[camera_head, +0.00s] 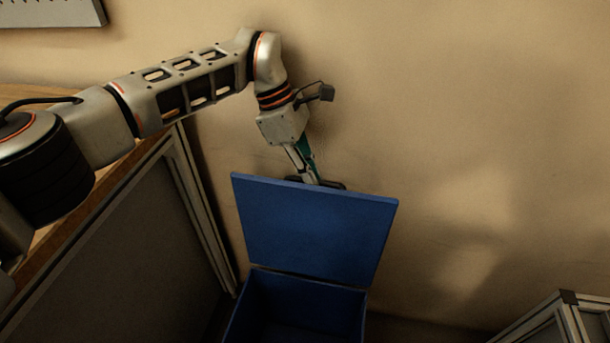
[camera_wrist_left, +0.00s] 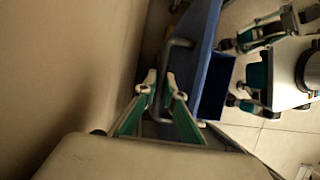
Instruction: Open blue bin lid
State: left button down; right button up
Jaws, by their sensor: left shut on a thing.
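The blue bin (camera_head: 295,305) stands on the floor against the wall, and its blue lid (camera_head: 310,228) is raised steeply, so the inside shows. My left gripper (camera_head: 318,183) is behind the lid's upper edge, shut on the lid's dark handle. In the left wrist view the lid (camera_wrist_left: 205,40) shows nearly edge-on, with the handle (camera_wrist_left: 181,43) on its outer face and the left gripper's fingertips (camera_wrist_left: 160,82) at the handle. The bin's dark inside (camera_wrist_left: 217,85) shows beyond the lid. Grey and green parts of mine are at the right there; my right gripper cannot be made out clearly.
A grey panelled workbench (camera_head: 130,245) with a wooden top stands close to the bin's left. A metal-framed unit (camera_head: 560,320) is at the lower right. The beige wall (camera_head: 480,130) is close behind the lid and my left arm.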

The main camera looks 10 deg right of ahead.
pick_arm(q)
jog(key=shift+s+a+f, duration=0.1)
jog(key=shift+a+f, duration=0.1)
jog(key=shift+f, duration=0.6)
jog(key=c, duration=2.2)
grip_release()
jog(key=shift+c, duration=0.2)
jog(key=shift+o, duration=0.5)
jog(key=shift+r, duration=0.15)
jog(key=shift+d+r, duration=0.1)
jog(key=shift+r, duration=0.25)
notch_tip(320, 180, up, 10)
jog(key=shift+f, duration=0.15)
